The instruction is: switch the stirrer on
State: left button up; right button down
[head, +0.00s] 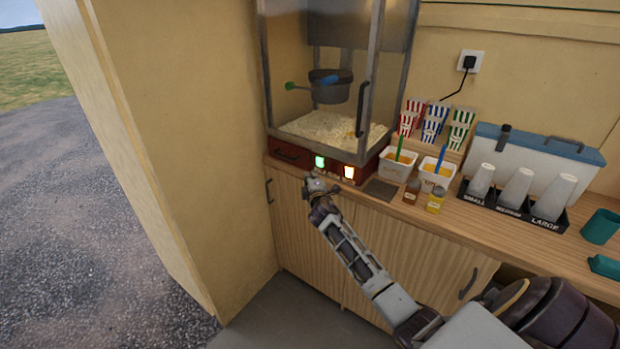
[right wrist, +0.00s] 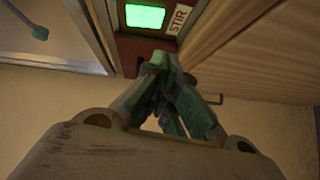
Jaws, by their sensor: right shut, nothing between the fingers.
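The popcorn machine (head: 372,95) stands on the counter, with a red base panel. On the panel a green switch (head: 320,162) glows brightly; in the right wrist view this lit switch (right wrist: 145,16) has a label reading STIR (right wrist: 179,18) beside it. A second switch (head: 349,172) to its right glows warm white-orange. My right gripper (head: 316,184) is shut and empty, just in front of and below the green switch. In the right wrist view its fingertips (right wrist: 160,62) are below the switch with a small gap. My left gripper is not in view.
A kettle (head: 329,93) hangs above the popcorn (head: 325,127) inside the glass. Right of the machine stand tubs (head: 396,166), bottles (head: 435,203), striped boxes (head: 431,128) and a cup holder (head: 507,208). Cupboard doors are below the counter; a wall is at left.

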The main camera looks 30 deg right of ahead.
jog(key=v, duration=0.8)
jog(key=shift+s+a+f+b, duration=0.25)
jog(key=shift+s+f+b, duration=0.1)
jog(key=shift+f, duration=0.25)
dwell(0.6)
